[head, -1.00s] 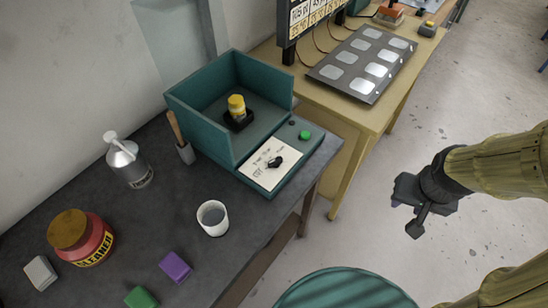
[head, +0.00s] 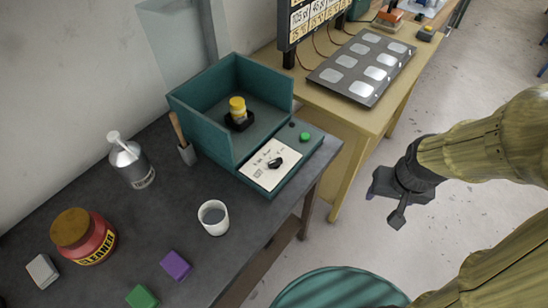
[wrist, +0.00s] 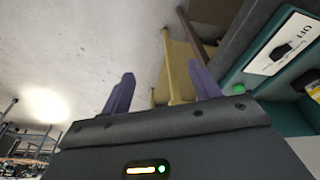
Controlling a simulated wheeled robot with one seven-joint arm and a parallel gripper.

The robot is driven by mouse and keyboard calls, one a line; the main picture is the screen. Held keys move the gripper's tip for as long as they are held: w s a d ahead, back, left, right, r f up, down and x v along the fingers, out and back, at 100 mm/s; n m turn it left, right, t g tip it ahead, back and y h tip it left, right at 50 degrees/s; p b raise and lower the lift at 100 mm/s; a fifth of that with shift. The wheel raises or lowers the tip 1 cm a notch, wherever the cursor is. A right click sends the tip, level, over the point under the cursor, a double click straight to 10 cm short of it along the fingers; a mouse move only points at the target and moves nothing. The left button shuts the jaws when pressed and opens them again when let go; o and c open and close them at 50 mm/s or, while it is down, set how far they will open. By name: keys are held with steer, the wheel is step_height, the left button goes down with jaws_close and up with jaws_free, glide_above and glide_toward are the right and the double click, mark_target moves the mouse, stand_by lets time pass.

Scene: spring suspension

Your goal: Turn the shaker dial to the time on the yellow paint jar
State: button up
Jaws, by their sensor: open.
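The yellow paint jar (head: 237,104) stands upright in a black holder (head: 239,121) inside the open teal shaker box (head: 203,131). The black shaker dial (head: 275,163) sits on a white marked panel (head: 262,172) at the box's front. The panel's markings and any time on the jar are too small to read. The dial also shows in the wrist view (wrist: 283,51), at the upper right. My gripper (head: 384,206) is open and empty, over the floor to the right of the bench and apart from the dial. Its purple fingers (wrist: 162,92) show spread in the wrist view.
A green button (head: 305,137) sits beside the dial panel. A white cup (head: 213,217), a silver can (head: 131,160), a red cleaner jar (head: 92,243) and purple and green blocks stand on the dark bench. A wooden table (head: 345,118) with a grey tray stands behind.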

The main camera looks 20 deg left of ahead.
steer(key=w+a+r+n+p, duration=0.2)
steer(key=w+a, duration=0.4)
step_height(320, 180, up, 3)
steer(key=n+g+p, duration=0.3)
steer(key=n+p, duration=0.1)
steer(key=n, duration=0.3)
glide_above(275, 161)
steer(key=shift+r, duration=0.15)
step_height(275, 161, down, 18)
steer(key=p, duration=0.3)
steer(key=shift+w+r+p, duration=0.1)
steer(key=shift+r+p, duration=0.15)
steer(key=shift+p, duration=0.05)
steer(key=c, duration=1)
